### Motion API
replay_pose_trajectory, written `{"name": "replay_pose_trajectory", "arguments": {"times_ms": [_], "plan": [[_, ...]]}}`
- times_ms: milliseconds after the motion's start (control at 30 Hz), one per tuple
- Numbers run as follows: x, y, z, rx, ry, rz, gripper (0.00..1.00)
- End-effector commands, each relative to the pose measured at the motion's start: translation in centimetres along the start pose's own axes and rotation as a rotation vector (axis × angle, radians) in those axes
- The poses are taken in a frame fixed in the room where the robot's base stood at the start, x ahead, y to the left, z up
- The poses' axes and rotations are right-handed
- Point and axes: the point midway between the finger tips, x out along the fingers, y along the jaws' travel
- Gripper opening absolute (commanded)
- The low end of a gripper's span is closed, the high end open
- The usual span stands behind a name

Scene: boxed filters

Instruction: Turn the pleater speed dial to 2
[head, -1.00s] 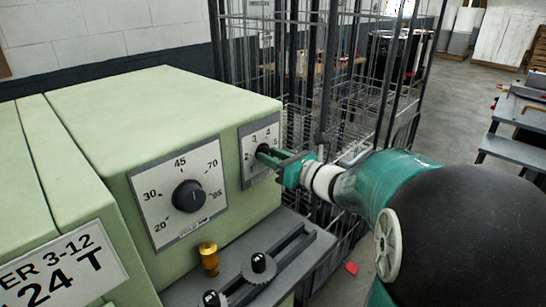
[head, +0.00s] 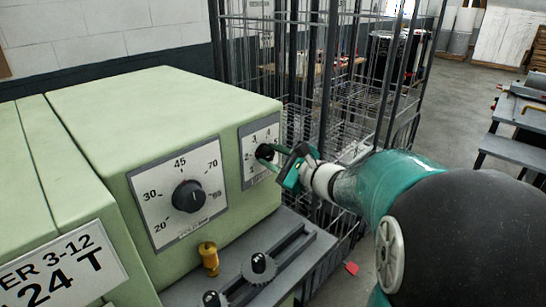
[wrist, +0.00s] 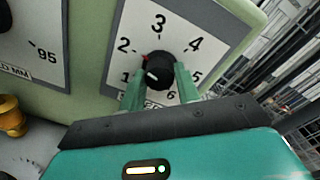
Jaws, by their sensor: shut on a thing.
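The pleater speed dial is a small black knob (wrist: 161,70) on a white plate (wrist: 160,28) numbered 1 to 6. In the wrist view a white line on the knob face points to the lower left, toward the 1. A small red mark sits at the knob's upper left edge, on the side of the 2. My gripper (wrist: 159,78) has its green fingers on either side of the knob and is shut on it. In the head view my gripper (head: 277,160) reaches the dial (head: 265,152) from the right and hides part of the plate.
A larger black dial (head: 188,196) on a plate marked 20 to 95 is left of the speed dial. A yellow knob (head: 208,258) and a grey slotted ledge (head: 270,262) lie below. A wire cage (head: 350,110) stands close behind my gripper.

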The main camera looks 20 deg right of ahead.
Motion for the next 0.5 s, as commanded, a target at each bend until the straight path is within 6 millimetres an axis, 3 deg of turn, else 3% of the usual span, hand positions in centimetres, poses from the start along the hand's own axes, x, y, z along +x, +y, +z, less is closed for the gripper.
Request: {"name": "replay_pose_trajectory", "arguments": {"times_ms": [500], "plan": [[0.03,0.0,0.05,-0.118,0.005,-0.001,0.09]]}}
